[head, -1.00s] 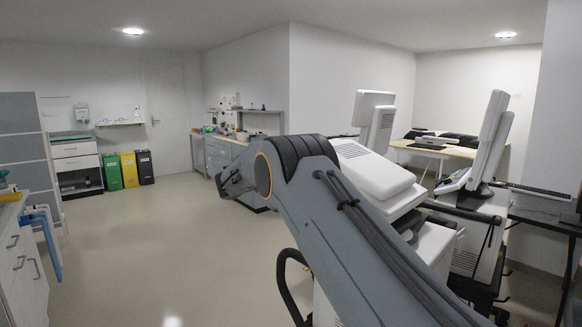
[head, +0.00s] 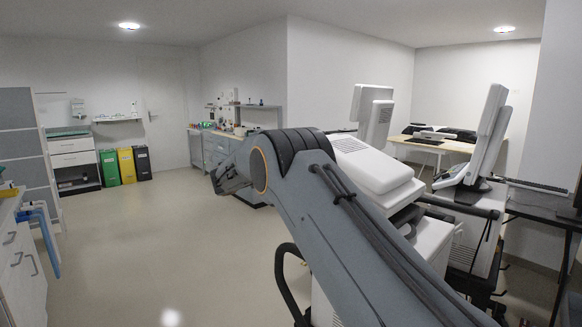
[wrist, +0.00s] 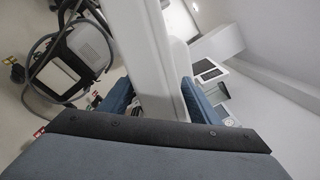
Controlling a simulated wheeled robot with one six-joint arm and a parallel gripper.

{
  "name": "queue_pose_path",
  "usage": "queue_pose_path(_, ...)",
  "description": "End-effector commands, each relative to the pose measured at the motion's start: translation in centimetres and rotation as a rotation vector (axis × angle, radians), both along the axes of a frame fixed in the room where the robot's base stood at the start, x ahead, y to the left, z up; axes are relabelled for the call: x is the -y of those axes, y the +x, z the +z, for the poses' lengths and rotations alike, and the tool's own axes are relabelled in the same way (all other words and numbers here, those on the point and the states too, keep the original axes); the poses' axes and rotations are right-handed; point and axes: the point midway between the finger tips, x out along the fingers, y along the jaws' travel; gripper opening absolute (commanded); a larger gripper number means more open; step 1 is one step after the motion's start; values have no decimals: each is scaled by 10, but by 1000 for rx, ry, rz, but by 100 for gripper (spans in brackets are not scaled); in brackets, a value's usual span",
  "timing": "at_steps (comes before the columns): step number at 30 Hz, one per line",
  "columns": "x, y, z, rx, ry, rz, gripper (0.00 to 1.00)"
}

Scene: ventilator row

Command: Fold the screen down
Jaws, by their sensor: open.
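In the wrist view, my gripper (wrist: 158,100) is open, with one blue finger on each side of a long white panel or post (wrist: 153,55). The white part runs between the fingers; contact cannot be made out. In the head view, a white screen (head: 484,140) stands raised, leaning slightly, on the right-hand machine. Another upright white screen (head: 373,112) stands further back. A white machine (head: 375,168) with a sloping top is partly behind my arm. I cannot tell which screen the wrist view shows. My gripper's fingertips are not clear in the head view.
A dark rail and table edge (head: 540,208) lie at the far right. A wooden desk (head: 430,147) stands behind the machines. Coloured bins (head: 127,166) and drawers stand at the left wall. The floor at left centre (head: 130,240) is clear.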

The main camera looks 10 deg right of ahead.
Motion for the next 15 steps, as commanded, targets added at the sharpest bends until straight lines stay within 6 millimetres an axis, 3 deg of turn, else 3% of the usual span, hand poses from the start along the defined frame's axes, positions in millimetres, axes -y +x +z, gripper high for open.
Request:
queue_pose_path(9, -39, -29, -2, 0, 0, 1, 56)
queue_pose_path(15, -54, -41, -2, 0, 2, -1, 56)
